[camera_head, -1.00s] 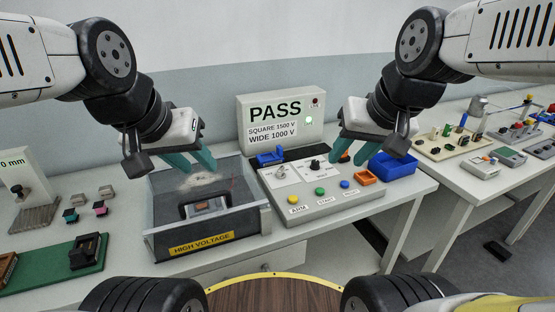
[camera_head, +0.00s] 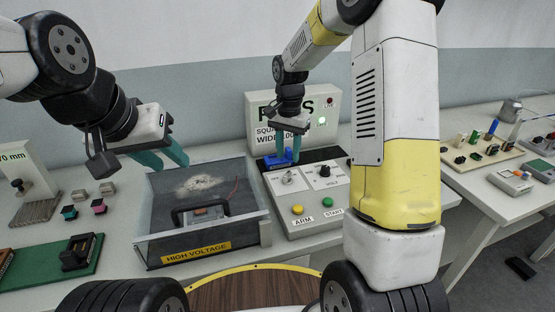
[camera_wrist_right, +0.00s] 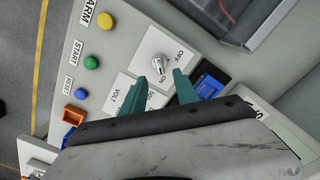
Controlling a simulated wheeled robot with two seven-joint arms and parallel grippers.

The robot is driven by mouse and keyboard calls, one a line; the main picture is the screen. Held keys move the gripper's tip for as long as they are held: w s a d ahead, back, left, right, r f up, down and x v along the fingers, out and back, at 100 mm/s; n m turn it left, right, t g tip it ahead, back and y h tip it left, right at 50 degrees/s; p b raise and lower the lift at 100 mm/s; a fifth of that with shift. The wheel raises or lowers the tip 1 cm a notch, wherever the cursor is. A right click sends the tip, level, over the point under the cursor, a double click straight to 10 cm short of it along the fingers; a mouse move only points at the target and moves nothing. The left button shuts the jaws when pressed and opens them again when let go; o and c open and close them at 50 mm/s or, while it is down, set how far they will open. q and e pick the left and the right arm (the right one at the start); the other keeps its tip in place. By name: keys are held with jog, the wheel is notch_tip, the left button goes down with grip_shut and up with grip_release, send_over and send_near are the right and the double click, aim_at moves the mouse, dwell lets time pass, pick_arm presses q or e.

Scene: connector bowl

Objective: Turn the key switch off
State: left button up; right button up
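The key switch (camera_head: 289,180) is a small silver knob on a white plate on the control panel (camera_head: 319,223). In the right wrist view the key switch (camera_wrist_right: 155,60) has OFF and ON labels beside it, and its narrow grip appears to point toward ON. My right gripper (camera_head: 285,158) is open and empty, above and behind the switch. In the right wrist view the fingertips of my right gripper (camera_wrist_right: 159,76) lie on either side of the knob's lower end in the picture; contact cannot be told. My left gripper (camera_head: 172,164) is open and empty over the test box's left rear.
The clear-lidded HIGH VOLTAGE box (camera_head: 197,252) stands left of the panel. A PASS display (camera_head: 334,104) stands behind. A blue item (camera_wrist_right: 207,83) is close to my right fingers. Yellow (camera_head: 297,209) and green (camera_head: 324,213) buttons sit in front. My right arm hides the panel's right side.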

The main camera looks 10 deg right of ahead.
aim_at(288, 173)
notch_tip(288, 173, down, 8)
jog(key=shift+r, duration=0.25)
grip_shut()
